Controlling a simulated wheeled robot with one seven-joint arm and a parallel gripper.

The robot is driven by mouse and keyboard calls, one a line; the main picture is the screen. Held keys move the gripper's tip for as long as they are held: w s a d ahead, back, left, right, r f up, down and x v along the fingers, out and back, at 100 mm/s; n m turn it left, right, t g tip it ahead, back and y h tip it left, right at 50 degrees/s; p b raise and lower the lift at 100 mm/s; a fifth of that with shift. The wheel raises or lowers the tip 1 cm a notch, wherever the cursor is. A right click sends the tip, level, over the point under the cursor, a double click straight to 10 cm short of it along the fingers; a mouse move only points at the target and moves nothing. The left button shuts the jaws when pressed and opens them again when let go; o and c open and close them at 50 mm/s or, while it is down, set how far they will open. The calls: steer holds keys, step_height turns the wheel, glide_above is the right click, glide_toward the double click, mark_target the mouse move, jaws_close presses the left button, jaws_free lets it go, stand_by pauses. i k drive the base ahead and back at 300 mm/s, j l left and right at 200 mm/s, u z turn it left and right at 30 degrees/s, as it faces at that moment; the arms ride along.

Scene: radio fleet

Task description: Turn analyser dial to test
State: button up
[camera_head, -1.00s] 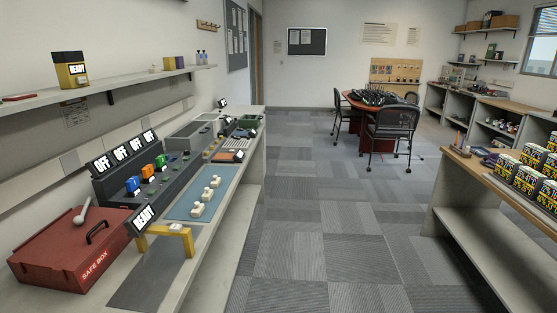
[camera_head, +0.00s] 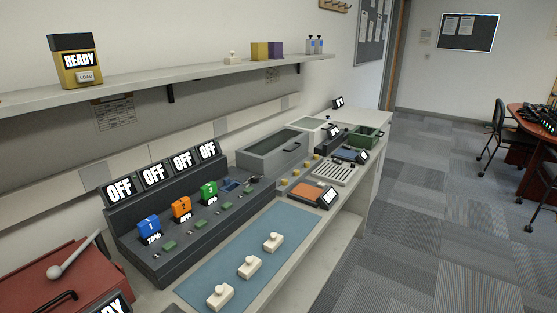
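My gripper is not in view. No dial marked as the analyser's can be made out. A dark console (camera_head: 165,255) on the bench holds blue, orange and green numbered blocks (camera_head: 181,208), with several OFF signs (camera_head: 153,175) behind it. Further along the bench are small units: an orange-topped one (camera_head: 305,192) with a tilted display (camera_head: 327,197), a dark one (camera_head: 331,137) with a small display, and a green open box (camera_head: 366,138). Their controls are too small to read. A yellow and black box (camera_head: 76,62) reading READY, with a LOAD label, stands on the shelf.
A blue mat (camera_head: 222,268) bears white blocks (camera_head: 249,267). A red box (camera_head: 85,285) with a grey lever is at the lower left. A grey tray (camera_head: 272,152) stands behind. The wall shelf (camera_head: 200,76) overhangs the bench.

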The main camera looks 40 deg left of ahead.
mark_target(254, 179)
steer(key=i+u, duration=0.25)
steer(key=i, duration=0.2)
steer(key=i+l+u, duration=0.2)
steer(key=i, duration=0.2)
steer(key=i+l+u, duration=0.25)
steer(key=i, duration=0.2)
steer(key=i+l+u, duration=0.25)
steer(key=i, duration=0.15)
